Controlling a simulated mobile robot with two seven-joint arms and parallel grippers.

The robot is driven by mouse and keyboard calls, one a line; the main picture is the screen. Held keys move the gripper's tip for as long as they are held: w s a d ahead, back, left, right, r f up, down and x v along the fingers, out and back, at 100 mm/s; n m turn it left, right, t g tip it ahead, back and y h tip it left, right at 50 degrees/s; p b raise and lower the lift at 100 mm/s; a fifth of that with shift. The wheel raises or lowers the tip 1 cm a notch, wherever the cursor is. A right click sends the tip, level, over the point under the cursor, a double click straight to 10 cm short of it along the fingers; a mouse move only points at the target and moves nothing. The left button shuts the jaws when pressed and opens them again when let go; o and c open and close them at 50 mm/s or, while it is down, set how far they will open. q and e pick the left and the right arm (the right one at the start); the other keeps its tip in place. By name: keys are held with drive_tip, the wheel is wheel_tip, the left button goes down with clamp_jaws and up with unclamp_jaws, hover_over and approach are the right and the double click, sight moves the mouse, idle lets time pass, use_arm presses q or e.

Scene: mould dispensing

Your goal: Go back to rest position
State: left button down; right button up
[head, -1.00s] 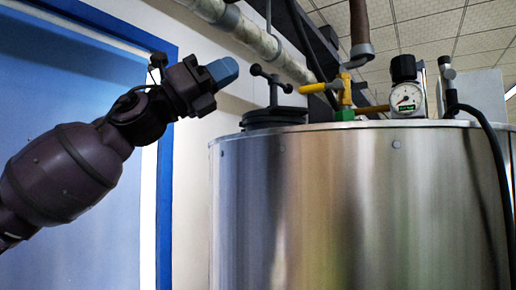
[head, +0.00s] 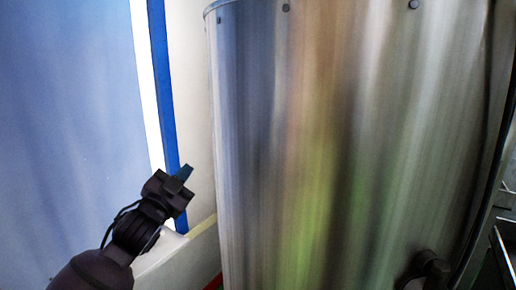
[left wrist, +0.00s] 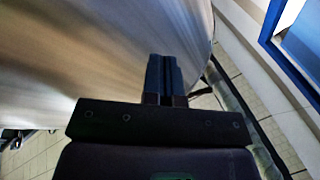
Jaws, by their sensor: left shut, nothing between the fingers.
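My left gripper (head: 185,172) is at the lower left of the head view, pointing up and to the right. Its fingers are together with nothing between them; they also show shut in the left wrist view (left wrist: 163,75). The large shiny metal tank (head: 300,140) stands to the right of the gripper, with a gap between them in the head view. In the left wrist view the tank's curved wall (left wrist: 90,50) fills the upper left, beyond the fingers. A dark rounded part (head: 428,270) at the lower right of the head view cannot be clearly told.
A blue panel (head: 70,110) with a darker blue frame (head: 162,90) is on the left. A pale wall strip (head: 190,90) lies between frame and tank. Tiled floor (left wrist: 40,155) shows in the left wrist view.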

use_arm(q)
drive_tip(key=s+a+f+n+g+y, duration=0.1)
drive_tip(key=s+a+f+n+y, duration=0.1)
drive_tip(key=f, duration=0.5)
drive_tip(key=s+a+f+n+g+y, duration=0.1)
drive_tip(key=s+f+n, duration=0.15)
drive_tip(key=f, duration=0.35)
drive_tip(key=s+a+f+n+g+y, duration=0.2)
drive_tip(key=s+a+f+n+g, duration=0.1)
drive_tip(key=s+f, duration=1.1)
drive_tip(key=s+a+f+n+g+y, duration=0.3)
drive_tip(key=s+a+f, duration=0.1)
drive_tip(key=s+f, duration=1)
drive_tip(key=shift+a+f+n, duration=0.35)
drive_tip(key=shift+f, duration=0.1)
